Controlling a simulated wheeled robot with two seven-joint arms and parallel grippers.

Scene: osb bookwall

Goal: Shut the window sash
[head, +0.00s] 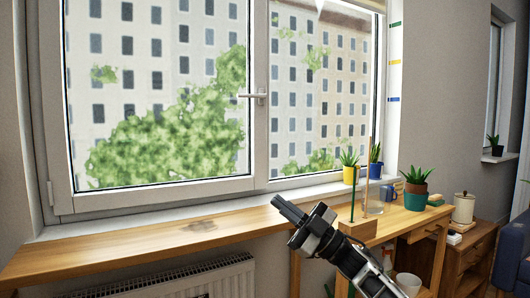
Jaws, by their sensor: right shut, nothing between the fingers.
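The window sash (160,194) is the white-framed left part of the window, with a hinge at its lower left. Its handle (255,97) lies horizontal at the sash's right edge, beside the fixed right pane (310,95). I cannot tell whether a narrow gap remains between the sash and the window frame. My right gripper (280,202) is shut and empty. It shows in front of the wooden sill board, below and right of the handle, apart from the handle. My left gripper is out of view.
A wooden sill board (130,242) runs below the window, above a radiator (190,278). The sill board's left part is clear.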

